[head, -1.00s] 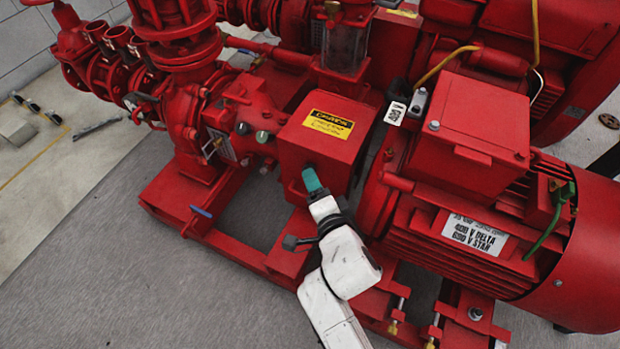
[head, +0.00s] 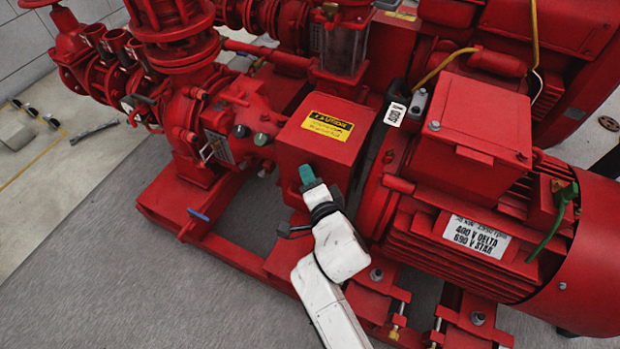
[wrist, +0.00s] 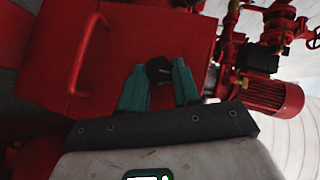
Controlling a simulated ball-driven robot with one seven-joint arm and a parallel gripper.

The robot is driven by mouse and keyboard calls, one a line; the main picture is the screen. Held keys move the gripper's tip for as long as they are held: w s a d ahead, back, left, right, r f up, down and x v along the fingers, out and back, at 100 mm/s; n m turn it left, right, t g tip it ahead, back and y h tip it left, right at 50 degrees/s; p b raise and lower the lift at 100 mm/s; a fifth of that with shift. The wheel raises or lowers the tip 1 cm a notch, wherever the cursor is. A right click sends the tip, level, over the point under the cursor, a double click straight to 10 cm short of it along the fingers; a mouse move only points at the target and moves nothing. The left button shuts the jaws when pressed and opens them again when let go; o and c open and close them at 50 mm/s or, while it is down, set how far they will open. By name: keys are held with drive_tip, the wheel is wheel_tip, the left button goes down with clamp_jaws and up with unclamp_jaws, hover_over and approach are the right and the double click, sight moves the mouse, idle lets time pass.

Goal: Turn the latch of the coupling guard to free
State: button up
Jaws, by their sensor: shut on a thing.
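The coupling guard (head: 310,143) is a red box with a yellow caution label on top, between the pump and the motor. In the wrist view its red face (wrist: 130,45) fills the middle, with a red handle (wrist: 85,52) at left. The latch (wrist: 158,70) is a small dark knob on that face. My gripper (wrist: 158,82) has teal fingers, one on each side of the latch, and is shut on it. In the head view my gripper (head: 308,177) is at the guard's front face and hides the latch.
The red motor (head: 490,220) with a voltage label stands close on the right of my arm. The red pump (head: 200,125) is at left. The red base frame (head: 225,232) runs below. Grey floor (head: 120,280) is clear at lower left.

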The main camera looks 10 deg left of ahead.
drive_tip(key=c, duration=0.4)
drive_tip(key=shift+c, duration=0.2)
drive_tip(key=shift+r, duration=0.1)
drive_tip(key=n+g+h+p, duration=0.1)
drive_tip(key=n+g+h, duration=0.1)
drive_tip(key=h, duration=0.2)
drive_tip(key=a+n+g+h+p, duration=0.1)
drive_tip(key=n+g+h+p, duration=0.1)
drive_tip(key=n+h, duration=0.1)
drive_tip(key=a+n+g+h+p, duration=0.1)
drive_tip(key=n+g+h, duration=0.1)
drive_tip(key=h, duration=0.3)
drive_tip(key=shift+w+r+n+p, duration=0.25)
drive_tip(key=shift+w+n+p, duration=0.15)
drive_tip(key=shift+n, duration=0.1)
idle(0.4)
